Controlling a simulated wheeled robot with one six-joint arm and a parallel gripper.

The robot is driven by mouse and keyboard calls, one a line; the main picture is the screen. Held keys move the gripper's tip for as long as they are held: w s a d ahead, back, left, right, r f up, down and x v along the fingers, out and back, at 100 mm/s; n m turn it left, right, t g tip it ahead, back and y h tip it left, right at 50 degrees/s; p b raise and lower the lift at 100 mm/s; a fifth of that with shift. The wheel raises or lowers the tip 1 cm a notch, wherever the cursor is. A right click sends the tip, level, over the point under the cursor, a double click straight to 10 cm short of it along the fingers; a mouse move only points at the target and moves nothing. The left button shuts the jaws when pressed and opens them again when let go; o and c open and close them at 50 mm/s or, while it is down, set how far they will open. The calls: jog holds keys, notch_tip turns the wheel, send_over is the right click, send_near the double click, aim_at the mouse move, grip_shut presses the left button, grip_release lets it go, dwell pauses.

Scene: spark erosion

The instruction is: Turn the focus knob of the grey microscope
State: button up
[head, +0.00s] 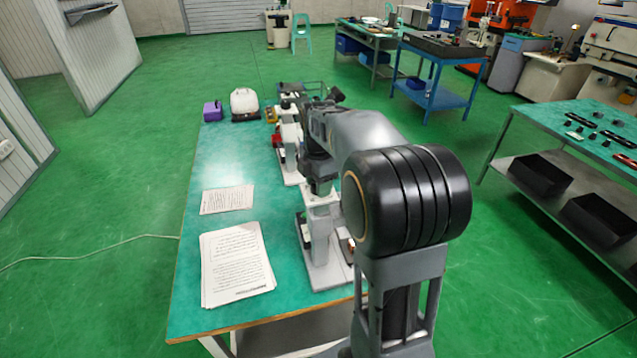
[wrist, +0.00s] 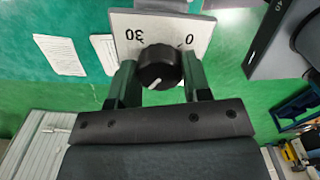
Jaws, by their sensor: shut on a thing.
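The grey microscope (head: 320,232) stands on the near part of the green-topped table, its upper part largely hidden behind my arm. In the wrist view the focus knob (wrist: 157,68) is round and black with a short white pointer line. It sits in front of a light plate (wrist: 128,20) marked "30" and "0". My gripper (wrist: 159,78) has one finger on each side of the knob and is shut on it. In the head view the knob and my fingertips cannot be made out.
Printed sheets (head: 235,264) lie left of the microscope. More instruments (head: 287,140) stand behind it in a row, with a purple box (head: 212,111) and a white container (head: 244,103) at the far end. Green floor lies open to the left.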

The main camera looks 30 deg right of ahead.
dwell(0.3)
jog(key=o, duration=0.9)
jog(key=shift+o, duration=0.2)
notch_tip(320, 180, up, 14)
jog(key=shift+f, duration=0.1)
dwell(0.4)
